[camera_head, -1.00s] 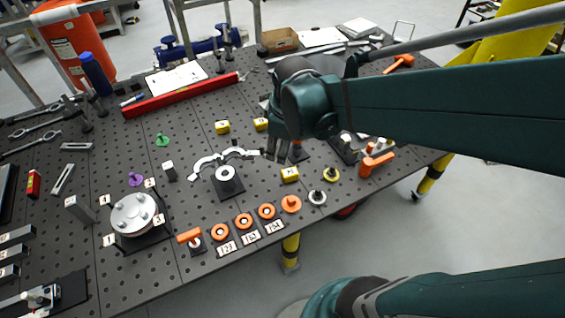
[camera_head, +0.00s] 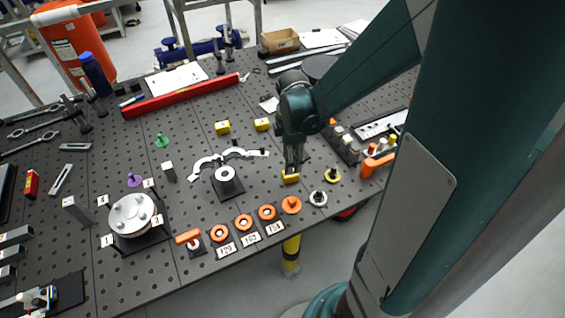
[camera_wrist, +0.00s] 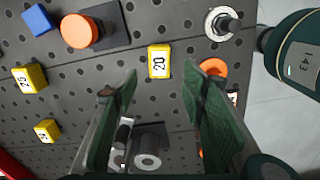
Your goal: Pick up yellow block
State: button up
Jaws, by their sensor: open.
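Three yellow blocks with white number labels are on the table. One yellow block (camera_head: 290,178) is near the front edge, right below or at my gripper's (camera_head: 291,168) tips, and partly covered by them. In the wrist view this block (camera_wrist: 159,61), its label reading about "20", lies beyond the gap between the fingertips (camera_wrist: 160,84). My gripper is open, with nothing between its fingers. The other yellow blocks, one (camera_head: 222,127) left and one (camera_head: 262,124) right, sit farther back; they also show at the left of the wrist view, (camera_wrist: 30,78) and (camera_wrist: 47,131).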

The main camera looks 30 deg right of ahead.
aim_at(290, 176)
jog(key=shift+d+f, duration=0.15)
jog(key=shift+f, duration=0.35)
jog(key=shift+f, duration=0.15)
jog(key=shift+f, duration=1.15)
jog(key=shift+f, duration=0.1)
jog(key=shift+w+d+f+b, duration=0.1)
jog(key=shift+f+b, duration=0.2)
jog(key=shift+f, duration=2.2)
jog(key=c, duration=1)
